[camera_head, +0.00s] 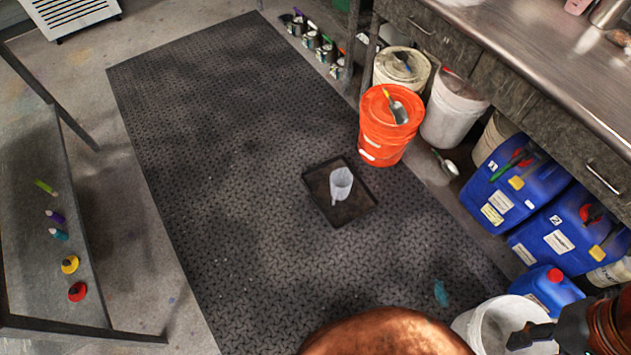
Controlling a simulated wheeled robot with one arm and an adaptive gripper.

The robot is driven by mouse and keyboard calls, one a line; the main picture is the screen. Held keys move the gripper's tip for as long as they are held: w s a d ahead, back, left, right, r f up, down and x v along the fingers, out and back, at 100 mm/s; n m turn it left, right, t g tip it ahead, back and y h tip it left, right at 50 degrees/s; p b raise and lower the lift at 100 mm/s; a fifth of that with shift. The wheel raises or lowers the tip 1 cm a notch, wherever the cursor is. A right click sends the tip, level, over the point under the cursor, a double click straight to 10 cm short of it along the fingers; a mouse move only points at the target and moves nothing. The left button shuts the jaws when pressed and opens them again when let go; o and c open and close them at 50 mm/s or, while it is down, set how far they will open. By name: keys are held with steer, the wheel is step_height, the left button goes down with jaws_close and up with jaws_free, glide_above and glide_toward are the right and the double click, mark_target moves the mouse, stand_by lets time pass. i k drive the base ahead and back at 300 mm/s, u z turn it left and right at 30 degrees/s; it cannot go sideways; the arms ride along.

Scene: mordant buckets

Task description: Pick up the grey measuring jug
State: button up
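The grey measuring jug (341,184) is a small, pale, translucent vessel. It stands in a shallow black square tray (309,184) on the floor mat, near the middle of the view. My gripper (522,339) shows as a dark shape in the bottom right corner, in front of a white bucket (474,324). It is well apart from the jug, below and to the right of it in the picture. Too little of its fingers shows to tell whether they are open or shut.
An orange bucket (379,148) with a scoop on its lid stands just behind the tray. Blue canisters (507,197) and pale buckets line the right, under a steel bench (545,60). A low grey table (40,225) stands left. The dark mat (235,190) is mostly clear.

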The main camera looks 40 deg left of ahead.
mark_target(341, 179)
steer(key=u, duration=1.5)
steer(key=k, duration=0.5)
steer(key=u, duration=0.75)
steer(key=i, duration=0.35)
steer(key=u, duration=0.8)
steer(key=i, duration=1)
steer(key=z, duration=0.65)
steer(key=i, duration=1)
steer(key=z, duration=1.05)
